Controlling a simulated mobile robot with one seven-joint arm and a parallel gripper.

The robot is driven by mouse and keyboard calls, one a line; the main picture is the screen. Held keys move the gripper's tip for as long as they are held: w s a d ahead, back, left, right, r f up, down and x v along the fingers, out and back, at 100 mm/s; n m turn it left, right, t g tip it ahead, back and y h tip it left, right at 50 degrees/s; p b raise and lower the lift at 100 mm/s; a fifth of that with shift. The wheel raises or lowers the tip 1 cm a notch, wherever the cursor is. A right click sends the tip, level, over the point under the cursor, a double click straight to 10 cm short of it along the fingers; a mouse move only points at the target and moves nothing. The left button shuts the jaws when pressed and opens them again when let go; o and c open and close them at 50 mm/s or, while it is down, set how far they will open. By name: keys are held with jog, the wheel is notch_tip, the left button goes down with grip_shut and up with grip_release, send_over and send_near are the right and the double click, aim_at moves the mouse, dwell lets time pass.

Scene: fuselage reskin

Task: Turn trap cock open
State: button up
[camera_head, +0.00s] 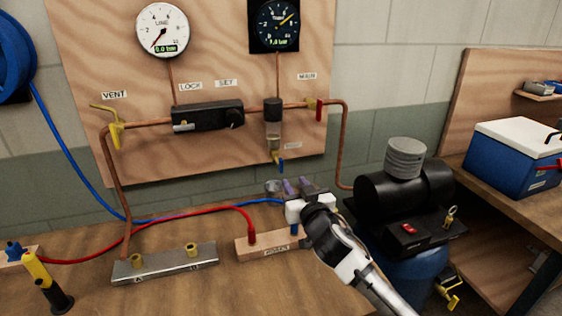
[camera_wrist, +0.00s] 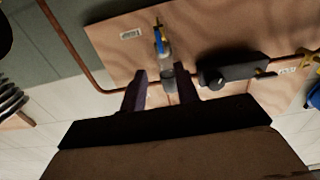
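The trap (camera_head: 273,125) is a clear bowl with a black cap, mounted in the copper line on the wooden panel. Its cock is the small brass fitting under the bowl, with a blue lever (camera_head: 281,166) that points down. In the wrist view, which is turned upside down, the blue lever (camera_wrist: 159,42) shows beyond the fingertips. My gripper (camera_head: 297,184) is below and slightly right of the cock, fingers apart. In the wrist view my gripper (camera_wrist: 161,76) is open and empty, its fingertips framing part of the trap. I see no contact with the lever.
A black regulator (camera_head: 207,116) sits left of the trap, with the yellow vent valve (camera_head: 116,131) further left. A red-handled valve (camera_head: 319,109) is to the right. Below are a wooden block (camera_head: 258,246) with hoses and a metal manifold (camera_head: 165,263). A black compressor (camera_head: 405,190) stands at right.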

aim_at(282, 164)
jog(key=p+x, duration=0.4)
jog(key=x, duration=0.8)
jog(key=shift+w+a, duration=0.1)
jog(key=shift+w, duration=0.05)
jog(key=shift+c, duration=0.3)
grip_shut()
